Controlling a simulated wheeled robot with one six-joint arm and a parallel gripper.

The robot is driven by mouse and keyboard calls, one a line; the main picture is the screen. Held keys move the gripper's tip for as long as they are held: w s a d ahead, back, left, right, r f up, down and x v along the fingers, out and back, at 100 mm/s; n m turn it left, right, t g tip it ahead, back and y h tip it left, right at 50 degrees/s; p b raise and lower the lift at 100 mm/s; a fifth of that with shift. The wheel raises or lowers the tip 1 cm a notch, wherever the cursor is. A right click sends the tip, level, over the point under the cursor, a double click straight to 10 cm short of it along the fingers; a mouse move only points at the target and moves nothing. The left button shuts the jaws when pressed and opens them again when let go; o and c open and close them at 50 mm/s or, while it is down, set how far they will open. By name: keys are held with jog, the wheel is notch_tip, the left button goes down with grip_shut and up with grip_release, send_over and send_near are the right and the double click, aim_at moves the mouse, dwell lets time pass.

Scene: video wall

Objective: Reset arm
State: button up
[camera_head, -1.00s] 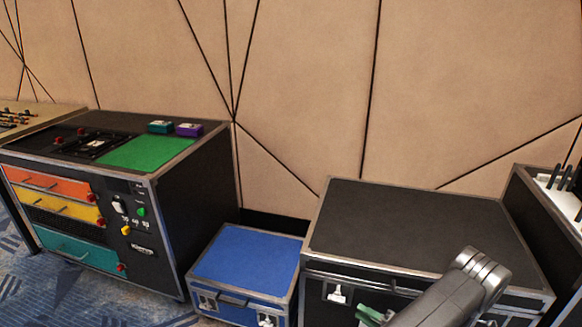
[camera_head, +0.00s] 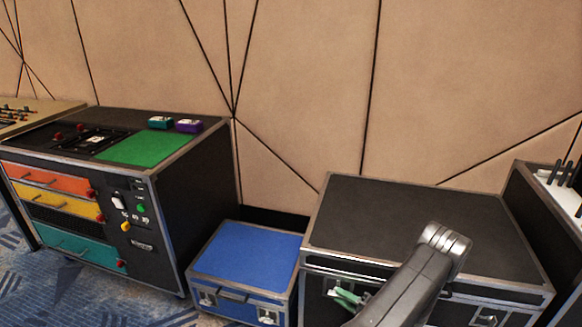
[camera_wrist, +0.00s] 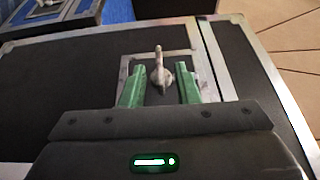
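My gripper (camera_head: 347,297) shows in the head view as green fingers low in front of the large black case (camera_head: 420,225), near its left front latch. In the wrist view, the two green fingers of my gripper (camera_wrist: 160,72) stand apart with a gap between them. A grey metal latch (camera_wrist: 160,74) on the black case shows in that gap, with space on both sides. I cannot tell how far it lies from the fingertips. No held thing shows. In the head view, my arm partly hides the case's front.
A blue case (camera_head: 250,252) stands left of the black case. Further left is a cabinet (camera_head: 183,200) with coloured drawers and a green top panel. Another case (camera_head: 560,235) stands at the right edge. A panelled wall (camera_head: 310,90) is behind. Patterned carpet shows at lower left.

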jog(key=shift+x, duration=0.9)
jog(key=shift+r+h+p, duration=0.3)
jog(key=shift+p, duration=0.3)
jog(key=n+g+h+p, duration=0.1)
jog(key=g+h+p, duration=0.1)
jog(key=p, duration=0.3)
jog(key=shift+r+h, duration=0.15)
jog(key=shift+h, duration=0.25)
jog(key=shift+a+n+g+h+p, duration=0.1)
jog(key=shift+n+g+h+p, duration=0.3)
jog(key=shift+p, duration=0.3)
jog(key=shift+f+h+p, duration=0.2)
jog(key=shift+h+p, duration=0.2)
jog(key=shift+h, duration=0.1)
jog(key=shift+g, duration=0.3)
